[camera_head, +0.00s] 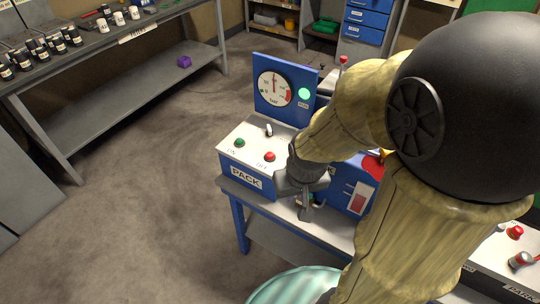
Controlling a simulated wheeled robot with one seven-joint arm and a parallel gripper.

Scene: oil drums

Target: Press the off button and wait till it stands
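The red off button (269,156) sits on the sloped top of the blue and white PACK box (246,178), right of a green button (239,143). A small lever (268,130) stands behind the two buttons. On the blue panel behind, the round gauge (274,88) has its needle pointing about straight up. The green lamp (304,94) beside the gauge is lit. My gripper (306,213) hangs by the right side of the box, right of and nearer than the red button, apart from it. Its fingers are small and dark, so I cannot tell whether they are open.
My arm covers much of the bench's right part. A blue unit with a red disc (372,166) stands right of the box. A pale green tub (296,285) is at the bottom. A shelf table (100,62) with jars is at left. The floor between is clear.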

